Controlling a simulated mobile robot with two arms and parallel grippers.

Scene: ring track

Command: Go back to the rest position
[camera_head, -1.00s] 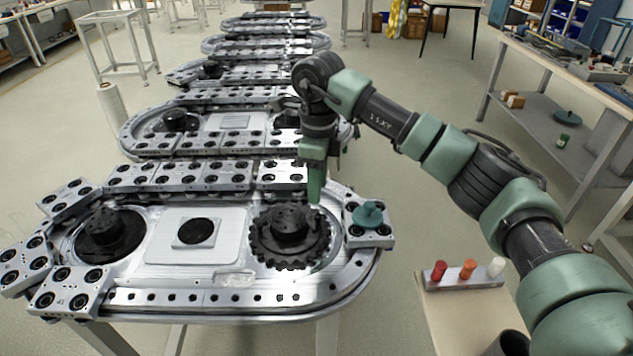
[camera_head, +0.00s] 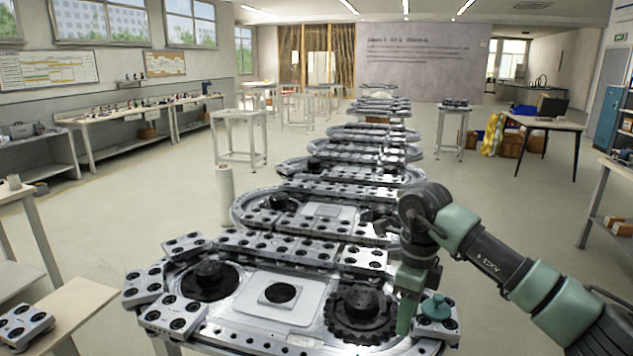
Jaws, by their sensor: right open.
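My right arm comes in from the right. Its gripper (camera_head: 405,305) points down over the right end of the nearest ring track (camera_head: 250,332), beside the dark toothed sprocket (camera_head: 360,312). It is open, and I see nothing held in it. Whether the gripper touches the sprocket or the track I cannot tell. My left gripper is out of view.
More ring tracks (camera_head: 330,212) stand in a row behind the nearest one. A white roll (camera_head: 225,185) stands at their left. A pale table with a carriage block (camera_head: 22,325) is at the lower left. Open floor (camera_head: 120,225) lies to the left.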

